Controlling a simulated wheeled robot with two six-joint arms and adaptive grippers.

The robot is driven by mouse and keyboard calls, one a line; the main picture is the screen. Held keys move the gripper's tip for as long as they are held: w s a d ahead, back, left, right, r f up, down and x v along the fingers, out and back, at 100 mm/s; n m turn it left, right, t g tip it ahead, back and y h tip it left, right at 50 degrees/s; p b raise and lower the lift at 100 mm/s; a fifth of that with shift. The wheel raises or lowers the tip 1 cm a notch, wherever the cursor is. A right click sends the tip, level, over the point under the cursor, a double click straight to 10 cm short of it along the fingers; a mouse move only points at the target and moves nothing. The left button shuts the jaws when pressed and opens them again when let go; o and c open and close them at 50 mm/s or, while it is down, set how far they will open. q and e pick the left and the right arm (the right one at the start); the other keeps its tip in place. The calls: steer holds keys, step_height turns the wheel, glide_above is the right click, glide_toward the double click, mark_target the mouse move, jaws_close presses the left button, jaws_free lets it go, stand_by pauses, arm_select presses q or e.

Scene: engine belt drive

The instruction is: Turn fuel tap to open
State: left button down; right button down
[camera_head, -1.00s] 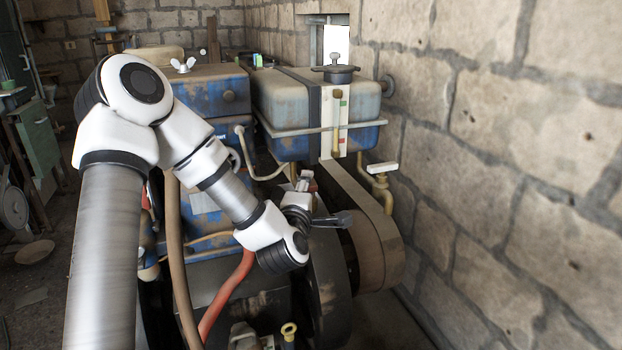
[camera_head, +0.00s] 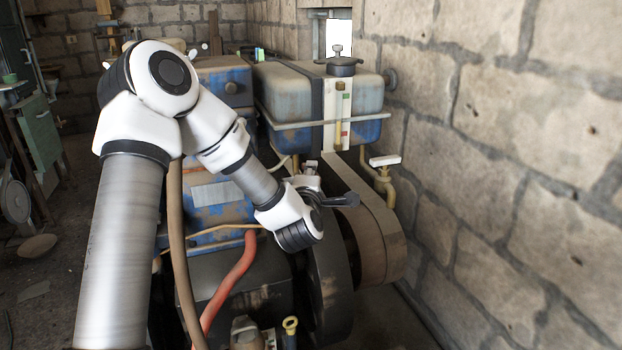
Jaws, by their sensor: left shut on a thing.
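A brass tap with a flat white handle (camera_head: 385,160) stands on a pipe below the right end of the blue-grey tank (camera_head: 284,92). The handle lies nearly level. My left gripper (camera_head: 318,190) is left of the tap and lower in the picture, clearly apart from that handle. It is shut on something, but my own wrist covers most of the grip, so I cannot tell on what. A dark lever-like part (camera_head: 346,200) sticks out to the right beside it; I cannot tell whether the gripper holds it. My right gripper is out of view.
A belt (camera_head: 374,235) runs from below the tank around a large wheel, close to my gripper. A red hose (camera_head: 232,285) and a brown hose (camera_head: 180,255) rise in front of the engine. A stone wall (camera_head: 500,170) bounds the right side.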

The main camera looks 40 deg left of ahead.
arm_select(q)
steer(key=shift+n+g+y+b, duration=0.35)
steer(key=shift+n+g+y, duration=0.05)
steer(key=shift+y, duration=0.1)
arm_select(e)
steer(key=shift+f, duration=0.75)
arm_select(q)
steer(key=c, duration=1.1)
jaws_free()
steer(key=shift+w, duration=0.1)
steer(key=v, duration=0.7)
steer(key=shift+s+d, duration=0.15)
steer(key=shift+s, duration=0.05)
steer(key=shift+f, duration=0.1)
